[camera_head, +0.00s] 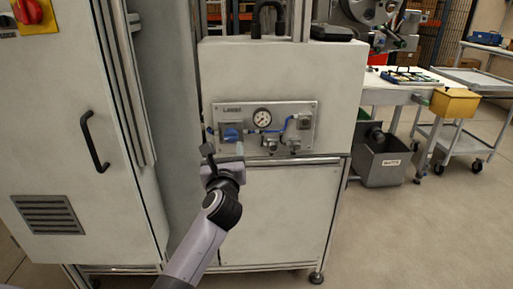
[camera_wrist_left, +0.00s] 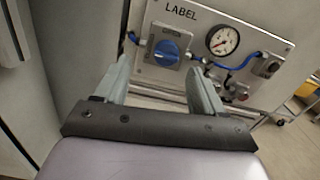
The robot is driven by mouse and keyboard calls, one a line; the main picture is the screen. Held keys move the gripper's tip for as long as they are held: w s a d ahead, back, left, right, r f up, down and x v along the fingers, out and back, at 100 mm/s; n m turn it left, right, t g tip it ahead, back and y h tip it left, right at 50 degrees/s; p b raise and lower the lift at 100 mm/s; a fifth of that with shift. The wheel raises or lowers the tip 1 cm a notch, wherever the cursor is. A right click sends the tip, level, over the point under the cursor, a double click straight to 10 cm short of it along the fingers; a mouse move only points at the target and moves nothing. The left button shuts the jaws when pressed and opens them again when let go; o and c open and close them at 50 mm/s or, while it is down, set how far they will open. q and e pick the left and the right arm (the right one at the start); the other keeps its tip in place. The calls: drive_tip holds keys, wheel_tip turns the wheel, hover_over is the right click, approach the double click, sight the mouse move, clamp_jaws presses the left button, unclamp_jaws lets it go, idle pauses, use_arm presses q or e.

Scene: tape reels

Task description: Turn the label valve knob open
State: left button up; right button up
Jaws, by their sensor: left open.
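The label valve knob (camera_head: 231,134) is a round blue knob on a grey box, on a metal panel (camera_head: 305,108) marked LABEL. In the left wrist view the knob (camera_wrist_left: 167,52) is seen face on, ahead of my fingers and between them in the picture. My left gripper (camera_head: 224,156) is in front of the panel, just below the knob in the head view. In the left wrist view its two fingers (camera_wrist_left: 160,88) are spread wide, with nothing between them, and apart from the knob. My right gripper is in neither view.
A pressure gauge (camera_head: 262,117), blue tubing and small fittings (camera_head: 270,144) sit right of the knob. A grey cabinet with a black handle (camera_head: 94,141) stands at left. A grey bin (camera_head: 384,163) and a cart are at right, with open floor in front.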

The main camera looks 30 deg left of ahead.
sight(230, 137)
use_arm(q)
drive_tip(key=shift+n+h, duration=0.3)
drive_tip(key=shift+n, duration=0.2)
drive_tip(key=shift+w+d+b+x, duration=0.1)
drive_tip(key=shift+d+b+x, duration=0.1)
drive_tip(key=shift+x, duration=1.1)
drive_tip(key=shift+w+d+b+x, duration=0.1)
drive_tip(key=shift+d+b+x, duration=0.1)
drive_tip(key=shift+x, duration=1.15)
drive_tip(key=shift+w+d+b+x, duration=0.1)
drive_tip(key=shift+b+x, duration=0.1)
drive_tip(key=shift+x, duration=1.1)
drive_tip(key=shift+f, duration=0.2)
drive_tip(key=shift+c, duration=0.3)
drive_tip(key=c, duration=1)
